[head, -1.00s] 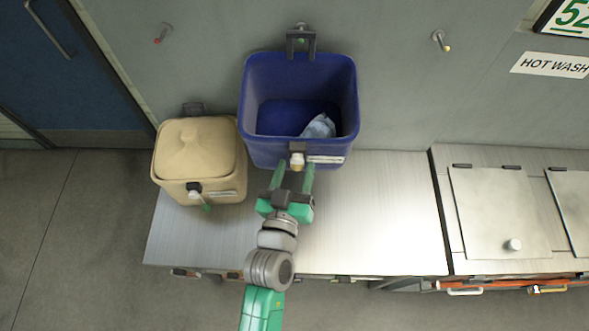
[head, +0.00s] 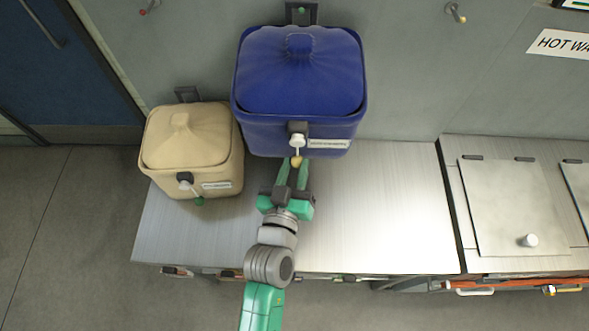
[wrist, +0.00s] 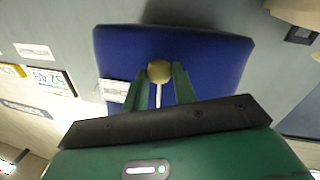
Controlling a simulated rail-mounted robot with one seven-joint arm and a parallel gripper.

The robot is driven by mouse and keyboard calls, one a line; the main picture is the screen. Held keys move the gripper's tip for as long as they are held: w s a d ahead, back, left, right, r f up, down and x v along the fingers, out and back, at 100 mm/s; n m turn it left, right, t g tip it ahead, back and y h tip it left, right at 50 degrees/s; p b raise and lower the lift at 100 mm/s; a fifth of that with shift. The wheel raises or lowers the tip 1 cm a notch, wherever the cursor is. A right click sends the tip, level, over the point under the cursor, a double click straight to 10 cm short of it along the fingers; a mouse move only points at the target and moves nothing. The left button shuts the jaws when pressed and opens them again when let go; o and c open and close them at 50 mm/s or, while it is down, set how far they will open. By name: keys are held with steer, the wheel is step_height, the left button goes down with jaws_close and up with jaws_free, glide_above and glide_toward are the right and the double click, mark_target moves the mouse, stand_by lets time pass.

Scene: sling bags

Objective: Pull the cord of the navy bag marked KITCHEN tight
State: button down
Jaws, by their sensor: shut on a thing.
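The navy bag (head: 300,75) hangs on the wall above the steel counter, its top gathered shut into a peaked, puckered closure. A white label (head: 328,144) is on its front, too small to read here. A cord runs down from a dark and white fitting (head: 298,135) on its front to a yellowish ball (head: 296,162). My gripper (head: 292,172) is shut on this cord end, below and in front of the bag. In the wrist view the ball (wrist: 159,71) sits between the fingertips, with the navy bag (wrist: 200,50) behind.
A smaller tan bag (head: 190,140) with a gathered top and a green cord ball (head: 200,201) hangs close at left. The steel counter (head: 385,200) is clear to the right. A lidded unit (head: 515,205) stands further right.

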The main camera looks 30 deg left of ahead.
steer(key=c, duration=1.1)
jaws_free()
steer(key=shift+r, duration=0.1)
steer(key=v, duration=0.8)
